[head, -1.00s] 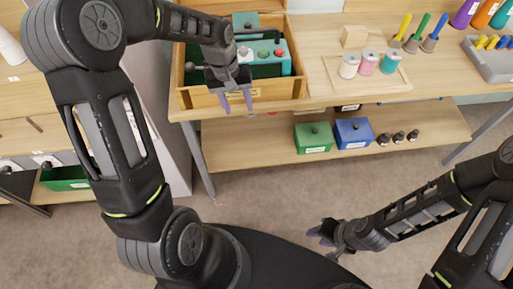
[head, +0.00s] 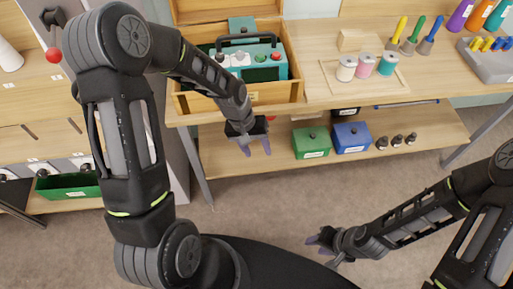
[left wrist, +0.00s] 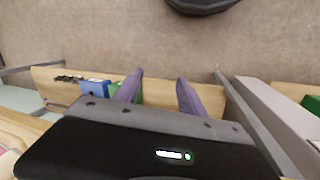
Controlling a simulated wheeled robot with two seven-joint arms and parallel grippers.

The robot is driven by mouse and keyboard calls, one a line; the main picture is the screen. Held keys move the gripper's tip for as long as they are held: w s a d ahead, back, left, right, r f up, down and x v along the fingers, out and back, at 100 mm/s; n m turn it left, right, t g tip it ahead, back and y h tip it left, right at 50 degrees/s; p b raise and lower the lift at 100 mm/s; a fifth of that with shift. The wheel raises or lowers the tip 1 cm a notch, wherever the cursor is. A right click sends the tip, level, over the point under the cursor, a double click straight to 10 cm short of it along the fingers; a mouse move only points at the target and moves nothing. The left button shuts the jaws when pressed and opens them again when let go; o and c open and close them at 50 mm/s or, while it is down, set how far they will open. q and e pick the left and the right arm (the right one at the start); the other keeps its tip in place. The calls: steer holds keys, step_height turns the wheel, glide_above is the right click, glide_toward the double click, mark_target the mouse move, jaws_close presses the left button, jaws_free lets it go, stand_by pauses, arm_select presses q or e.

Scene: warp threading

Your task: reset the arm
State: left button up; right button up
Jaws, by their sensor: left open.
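My left gripper (head: 257,148) hangs in front of the table's front edge, below the wooden box. Its two purple fingers are apart with nothing between them, and they also show spread in the left wrist view (left wrist: 160,95). My right gripper (head: 316,243) is low over the floor at the lower right. Its purple fingers look parted and empty. Nothing is held by either gripper.
A wooden box (head: 187,104) with a teal device (head: 258,62) stands on the table (head: 430,75). Spools stand on a wooden board (head: 325,64). Green (head: 311,142) and blue (head: 352,137) boxes sit on the lower shelf (head: 250,153). The floor (head: 290,195) in front is clear.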

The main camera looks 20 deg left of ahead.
stand_by(0.4)
arm_select(q)
steer(key=s+d+f+m+t, duration=0.1)
steer(key=s+d+f+t, duration=0.1)
steer(key=d+f, duration=0.35)
steer(key=s+d+f+g, duration=0.1)
steer(key=s+d+f, duration=0.2)
steer(key=s, duration=0.4)
steer(key=s+d+f+g+h, duration=0.1)
steer(key=s+d+f, duration=0.2)
steer(key=s, duration=0.5)
steer(key=shift+d+f+m, duration=0.15)
steer(key=shift+f+m, duration=0.25)
steer(key=shift+f, duration=0.15)
